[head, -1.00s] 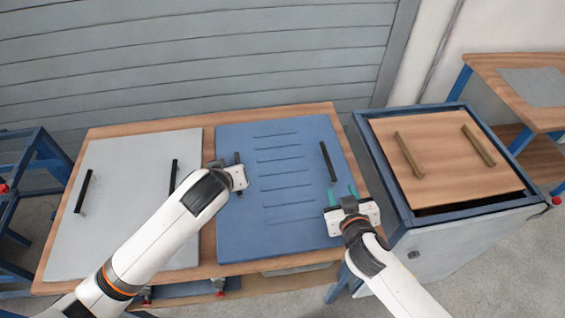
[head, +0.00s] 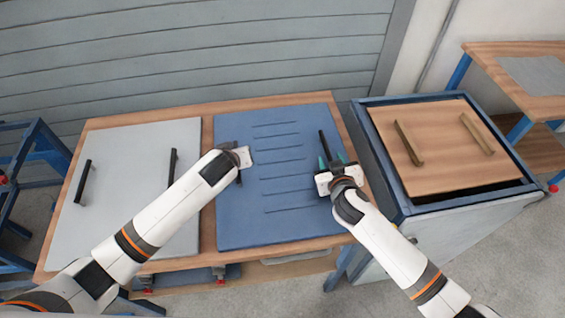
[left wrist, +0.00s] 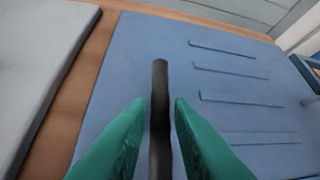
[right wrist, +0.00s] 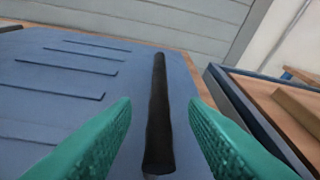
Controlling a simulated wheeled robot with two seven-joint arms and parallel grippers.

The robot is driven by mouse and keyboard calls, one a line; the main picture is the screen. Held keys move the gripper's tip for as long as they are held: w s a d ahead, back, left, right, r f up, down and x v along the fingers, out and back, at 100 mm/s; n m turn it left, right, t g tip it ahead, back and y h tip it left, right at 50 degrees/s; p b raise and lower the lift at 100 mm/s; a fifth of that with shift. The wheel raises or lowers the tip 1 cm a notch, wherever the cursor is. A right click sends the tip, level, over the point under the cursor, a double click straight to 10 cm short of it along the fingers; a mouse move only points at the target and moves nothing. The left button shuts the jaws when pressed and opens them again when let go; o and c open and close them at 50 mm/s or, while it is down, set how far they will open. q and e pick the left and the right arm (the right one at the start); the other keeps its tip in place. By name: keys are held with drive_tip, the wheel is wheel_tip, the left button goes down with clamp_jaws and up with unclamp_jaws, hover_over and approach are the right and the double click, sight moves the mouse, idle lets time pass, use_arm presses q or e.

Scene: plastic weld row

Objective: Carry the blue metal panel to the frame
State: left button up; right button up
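The blue metal panel (head: 275,215) lies flat on the wooden table, with raised slats in its middle and a black handle near each side. My left gripper (head: 240,160) is over its left handle. In the left wrist view its green fingers (left wrist: 160,120) are open, one on each side of the black handle (left wrist: 160,85). My right gripper (head: 332,165) is at the panel's right handle (head: 324,145). In the right wrist view its green fingers (right wrist: 160,115) are open, with the handle (right wrist: 158,110) between them and a gap on both sides.
A grey panel (head: 130,145) with two black handles lies left of the blue one. Right of the table stands a blue-rimmed frame (head: 480,197) holding a wooden panel (head: 445,135) with two wooden handles. Another wooden table (head: 490,60) stands at the far right. A blue rack (head: 45,150) is at the left.

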use_arm(q)
drive_tip(key=shift+x, duration=1.3)
use_arm(e)
drive_tip(key=shift+x, duration=1.3)
use_arm(q)
drive_tip(key=shift+c, duration=0.2)
use_arm(e)
drive_tip(key=shift+c, duration=0.2)
use_arm(q)
drive_tip(key=shift+c, duration=1.4)
use_arm(e)
drive_tip(key=shift+c, duration=1.4)
use_arm(q)
clamp_jaws()
use_arm(e)
clamp_jaws()
use_arm(q)
drive_tip(key=shift+r, duration=0.1)
use_arm(e)
drive_tip(key=shift+r, duration=0.1)
